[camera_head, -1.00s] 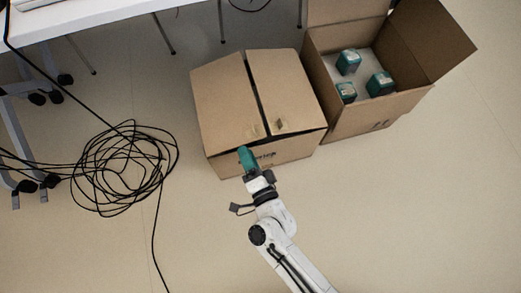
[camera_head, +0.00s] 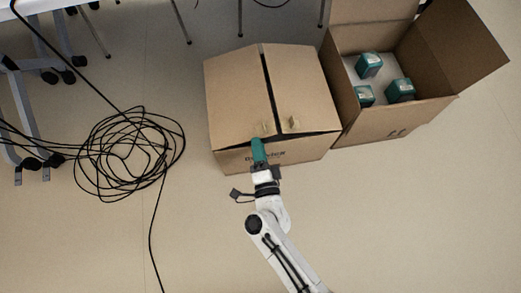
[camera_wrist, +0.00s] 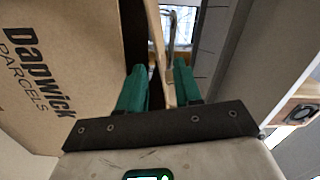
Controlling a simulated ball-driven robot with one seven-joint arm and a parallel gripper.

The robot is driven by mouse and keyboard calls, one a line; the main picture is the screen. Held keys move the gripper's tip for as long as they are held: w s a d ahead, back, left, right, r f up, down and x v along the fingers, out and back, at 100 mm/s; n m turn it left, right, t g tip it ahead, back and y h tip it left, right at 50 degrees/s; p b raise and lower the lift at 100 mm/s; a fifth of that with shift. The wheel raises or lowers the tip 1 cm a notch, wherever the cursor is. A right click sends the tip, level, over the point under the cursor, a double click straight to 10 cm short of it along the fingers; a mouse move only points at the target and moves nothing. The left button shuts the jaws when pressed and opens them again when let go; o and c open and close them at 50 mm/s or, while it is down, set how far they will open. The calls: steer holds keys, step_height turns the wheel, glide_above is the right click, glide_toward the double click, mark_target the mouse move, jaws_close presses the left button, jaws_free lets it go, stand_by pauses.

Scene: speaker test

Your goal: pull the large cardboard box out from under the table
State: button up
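The large closed cardboard box (camera_head: 235,92) stands on the floor in front of the white table (camera_head: 55,4); a dark gap runs between its top flaps. In the wrist view its printed face (camera_wrist: 65,65) fills the left side. My gripper (camera_head: 258,143) is at the box's front upper edge, left of the middle. In the wrist view its two teal fingers (camera_wrist: 160,75) stand apart, with a thin cardboard edge (camera_wrist: 168,75) between them. The right finger is close to this edge; I cannot tell whether it touches. A dark gap separates the left finger from it.
An open cardboard box (camera_head: 385,127) holding several teal items (camera_head: 369,65) stands close against the right side. A coil of black cable (camera_head: 130,155) lies on the floor at left, near wheeled table legs (camera_head: 50,77). The floor in front and at right is clear.

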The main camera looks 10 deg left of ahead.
mark_target(254, 126)
steer(key=b+x, duration=0.1)
steer(key=x, duration=0.6)
steer(key=shift+w+a+b, duration=0.1)
steer(key=shift+w+b, duration=0.25)
steer(key=shift+b, duration=0.05)
jaws_close()
stand_by(1.1)
